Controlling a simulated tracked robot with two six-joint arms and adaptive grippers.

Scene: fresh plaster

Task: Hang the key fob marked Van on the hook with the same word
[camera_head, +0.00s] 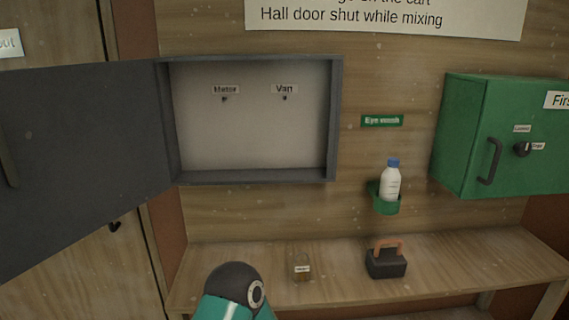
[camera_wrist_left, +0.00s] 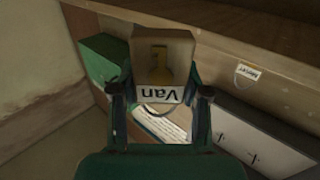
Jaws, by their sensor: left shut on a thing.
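The key fob marked Van (camera_wrist_left: 163,48) is in the left wrist view, a tan block with a yellow key shape and a white label reading upside down. My left gripper (camera_wrist_left: 161,94) is shut on it, one finger on each side. In the head view the open grey key cabinet (camera_head: 335,120) has two small dark hooks on its pale back. The left hook (camera_head: 224,98) is under a label that seems to read Meter; the right hook (camera_head: 285,97) is under the label Van. Both hooks are bare. My right gripper is not in view.
A second fob (camera_head: 301,266) lies on the wooden bench (camera_head: 450,252), beside a dark block with an orange handle (camera_head: 386,262). An eye wash bottle (camera_head: 390,182) sits in a green holder. A green first-aid cabinet (camera_head: 480,130) is at right. The cabinet's dark door (camera_head: 80,150) swings out left.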

